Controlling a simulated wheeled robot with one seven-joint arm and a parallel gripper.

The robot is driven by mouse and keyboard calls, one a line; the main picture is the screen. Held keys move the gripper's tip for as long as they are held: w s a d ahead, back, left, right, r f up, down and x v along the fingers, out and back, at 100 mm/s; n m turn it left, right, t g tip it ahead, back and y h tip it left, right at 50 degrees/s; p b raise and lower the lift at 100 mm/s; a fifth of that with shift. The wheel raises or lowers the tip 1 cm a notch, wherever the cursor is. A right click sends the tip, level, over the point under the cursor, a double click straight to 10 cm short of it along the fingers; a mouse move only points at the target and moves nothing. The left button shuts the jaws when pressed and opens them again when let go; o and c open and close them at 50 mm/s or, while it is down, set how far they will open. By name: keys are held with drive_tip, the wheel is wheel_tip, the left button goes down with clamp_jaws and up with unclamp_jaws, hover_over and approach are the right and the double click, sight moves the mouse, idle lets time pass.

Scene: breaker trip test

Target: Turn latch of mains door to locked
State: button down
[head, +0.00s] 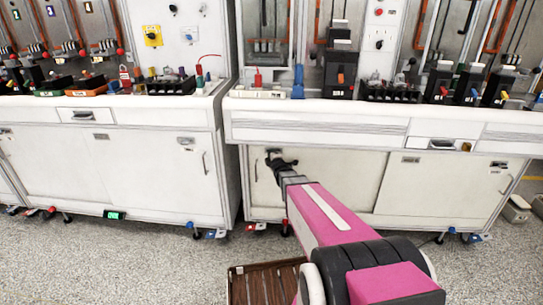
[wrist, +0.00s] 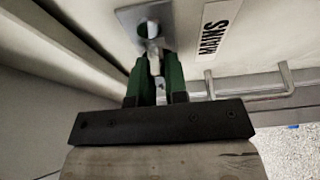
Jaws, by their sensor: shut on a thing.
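The mains door (head: 345,175) is the pale left-hand door under the right-hand bench, and it looks closed. Its latch (wrist: 149,28) shows in the wrist view as a small light metal piece on a grey plate, beside an upside-down MAINS label (wrist: 219,28). My gripper (wrist: 157,62) has its green fingers shut on the latch, one on each side. In the head view my gripper (head: 276,160) reaches the upper left part of the door and hides the latch. The latch's exact turn angle is hard to tell.
A metal bar handle (wrist: 250,94) sits on the door near the latch, right of my fingers in the wrist view. The bench top (head: 330,107) overhangs the door. A brown slatted crate (head: 264,285) is on the near floor. Speckled floor (head: 150,265) is clear to the left.

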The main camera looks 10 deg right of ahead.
idle(0.4)
drive_tip(key=c, duration=1.1)
unclamp_jaws()
drive_tip(key=shift+c, duration=0.2)
drive_tip(key=shift+s, duration=0.1)
drive_tip(key=s+d, duration=0.1)
drive_tip(key=s, duration=0.9)
drive_tip(key=shift+s+d, duration=0.15)
drive_tip(key=shift+s, duration=0.15)
